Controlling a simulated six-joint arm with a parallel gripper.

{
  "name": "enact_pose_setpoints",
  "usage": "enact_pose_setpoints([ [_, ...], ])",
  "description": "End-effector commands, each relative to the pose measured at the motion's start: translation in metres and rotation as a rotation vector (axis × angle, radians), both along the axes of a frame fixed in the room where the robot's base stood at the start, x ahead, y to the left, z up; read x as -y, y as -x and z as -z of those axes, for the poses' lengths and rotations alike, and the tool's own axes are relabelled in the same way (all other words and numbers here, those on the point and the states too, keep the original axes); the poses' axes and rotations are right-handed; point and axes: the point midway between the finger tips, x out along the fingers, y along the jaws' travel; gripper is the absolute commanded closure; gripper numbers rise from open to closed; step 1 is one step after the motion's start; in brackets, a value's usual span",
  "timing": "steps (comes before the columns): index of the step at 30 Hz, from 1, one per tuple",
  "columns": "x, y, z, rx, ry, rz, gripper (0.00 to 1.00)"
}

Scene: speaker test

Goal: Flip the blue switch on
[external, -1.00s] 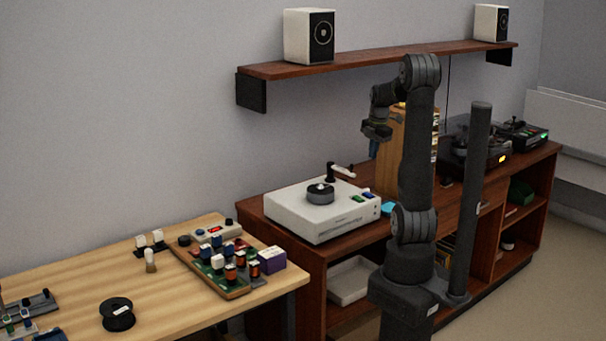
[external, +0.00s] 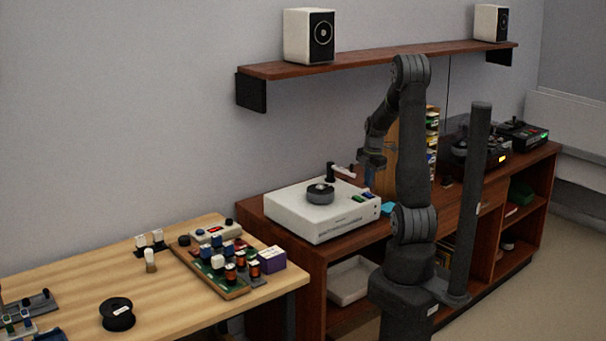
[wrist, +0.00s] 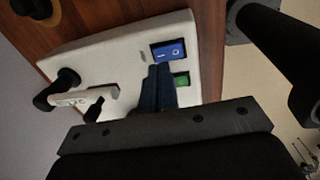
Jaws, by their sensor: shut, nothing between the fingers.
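The blue switch (wrist: 168,50) is a rocker with a white mark at each end, on the white device (wrist: 120,42) with the turntable-like top. In the wrist view a green switch (wrist: 182,79) sits beside it. My gripper (wrist: 158,70) is shut and empty, with its fingertips just beside the blue switch; I cannot tell whether they touch it. In the external view my gripper (external: 370,181) is low over the right end of the white device (external: 292,211). The switch is very small there, at the device's front right.
A black knob and a white arm (wrist: 85,98) stand on the device's top. A wooden rack (external: 385,160) stands close behind my gripper. A shelf (external: 370,60) with two speakers is above. A workbench (external: 180,295) with several small parts is at left.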

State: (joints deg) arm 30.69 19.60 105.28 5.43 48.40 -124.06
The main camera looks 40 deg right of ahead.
Motion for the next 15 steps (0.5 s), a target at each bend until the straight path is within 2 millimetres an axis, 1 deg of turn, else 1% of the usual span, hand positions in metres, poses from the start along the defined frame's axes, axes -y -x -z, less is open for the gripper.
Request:
enact_pose_setpoints([
  [1,-0.001,-0.001,0.009,-0.003,-0.002,0.000,1.00],
  [6,0.000,-0.003,0.024,-0.001,-0.001,0.000,1.00],
  [10,0.000,-0.004,0.028,0.001,0.000,0.000,1.00],
  [15,0.000,-0.004,0.028,0.001,0.000,0.000,1.00],
])
